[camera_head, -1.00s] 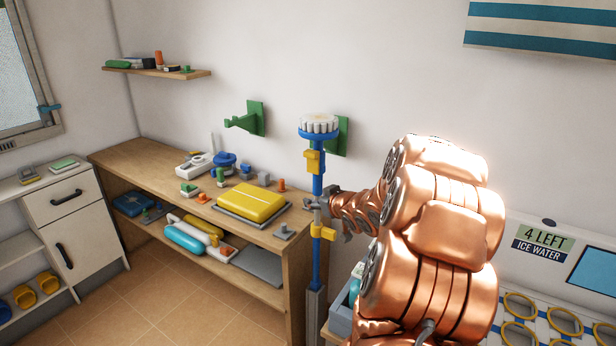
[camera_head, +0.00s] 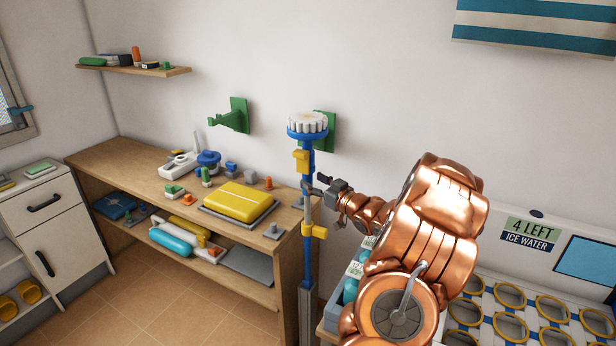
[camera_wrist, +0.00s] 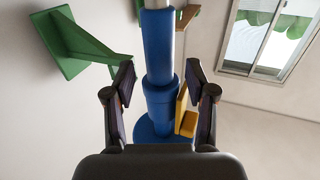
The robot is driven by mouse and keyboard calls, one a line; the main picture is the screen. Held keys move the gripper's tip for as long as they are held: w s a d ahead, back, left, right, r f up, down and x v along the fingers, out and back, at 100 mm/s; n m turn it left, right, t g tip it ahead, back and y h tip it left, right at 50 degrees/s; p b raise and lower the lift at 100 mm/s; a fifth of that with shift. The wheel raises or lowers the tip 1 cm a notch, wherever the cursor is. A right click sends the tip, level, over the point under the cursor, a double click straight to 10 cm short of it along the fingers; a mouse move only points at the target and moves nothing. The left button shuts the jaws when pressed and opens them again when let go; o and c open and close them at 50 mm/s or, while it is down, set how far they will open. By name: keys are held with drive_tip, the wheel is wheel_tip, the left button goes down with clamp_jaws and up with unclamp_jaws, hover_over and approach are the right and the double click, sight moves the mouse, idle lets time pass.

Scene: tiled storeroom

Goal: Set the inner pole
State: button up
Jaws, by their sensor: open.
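The upright pole (camera_head: 309,200) is blue, with a grey lower section (camera_head: 305,310). It carries an upper yellow clamp (camera_head: 301,160) and a lower yellow clamp (camera_head: 316,231). A round blue brush head (camera_head: 307,125) with white bristles tops it. My gripper (camera_head: 322,186) is open at the pole's right side, at a height between the two clamps. In the wrist view, my gripper's fingers (camera_wrist: 159,82) spread to either side of the blue pole (camera_wrist: 158,50). A yellow clamp (camera_wrist: 187,115) shows near the right finger. I cannot tell whether either finger touches the pole.
Green wall brackets (camera_head: 232,115) are behind the pole. A wooden bench (camera_head: 140,155) with a yellow case (camera_head: 237,196) stands to the left. A white counter (camera_head: 490,300) with several yellow rings is at the right. Tiled floor (camera_head: 150,285) is clear at front left.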

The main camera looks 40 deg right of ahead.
sight(311, 180)
drive_tip(key=shift+w+d+p, duration=0.15)
drive_tip(key=shift+w+p, duration=0.25)
drive_tip(key=shift+w, duration=1.25)
drive_tip(key=shift+c, duration=0.3)
clamp_jaws()
